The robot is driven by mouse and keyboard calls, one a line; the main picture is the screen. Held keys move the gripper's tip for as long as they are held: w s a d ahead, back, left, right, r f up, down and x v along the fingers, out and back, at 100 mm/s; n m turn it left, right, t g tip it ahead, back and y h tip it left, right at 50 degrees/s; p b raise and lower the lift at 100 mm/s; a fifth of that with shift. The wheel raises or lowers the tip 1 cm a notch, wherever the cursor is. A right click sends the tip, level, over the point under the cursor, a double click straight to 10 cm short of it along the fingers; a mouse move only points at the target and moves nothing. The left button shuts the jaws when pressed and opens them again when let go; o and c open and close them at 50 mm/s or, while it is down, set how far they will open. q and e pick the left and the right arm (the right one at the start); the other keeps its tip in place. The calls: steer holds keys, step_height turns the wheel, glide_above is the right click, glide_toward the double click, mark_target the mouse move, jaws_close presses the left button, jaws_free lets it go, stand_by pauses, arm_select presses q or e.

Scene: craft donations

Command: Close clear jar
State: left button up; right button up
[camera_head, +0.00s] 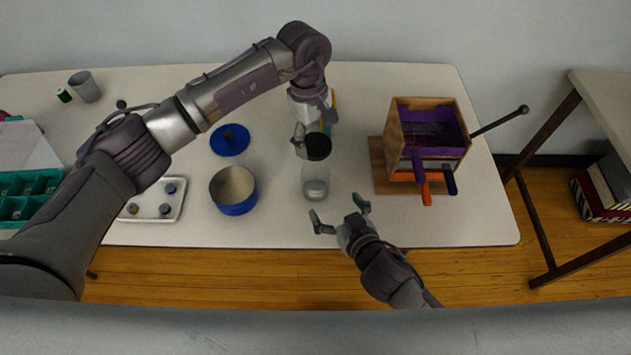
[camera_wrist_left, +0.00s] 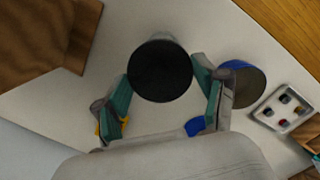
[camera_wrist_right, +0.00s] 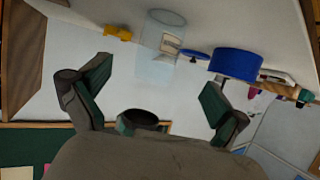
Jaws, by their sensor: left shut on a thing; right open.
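The clear jar (camera_head: 316,185) stands upright near the middle of the table; it also shows in the right wrist view (camera_wrist_right: 158,62). My left gripper (camera_head: 314,136) is shut on the black lid (camera_head: 318,148) and holds it above the jar. In the left wrist view the lid (camera_wrist_left: 160,72) sits between the fingers and hides most of the jar. The right wrist view seems to show a gap between lid and jar, but exact alignment is unclear. My right gripper (camera_head: 338,208) is open and empty, in front of the jar and slightly right.
A blue tin (camera_head: 235,209) and its blue lid (camera_head: 230,147) lie left of the jar. A wooden box (camera_head: 397,130) with purple lining and handled tools stands right.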

mark_target(315, 180)
steer(key=x, duration=1.1)
steer(key=shift+w+a+f, duration=0.1)
steer(key=shift+w+f, duration=0.05)
steer(key=c, duration=1.8)
arm_select(q)
steer(key=shift+f, duration=2.55)
arm_select(e)
steer(key=shift+o, duration=0.2)
arm_select(q)
steer(key=shift+f, duration=0.85)
steer(key=shift+f, duration=0.55)
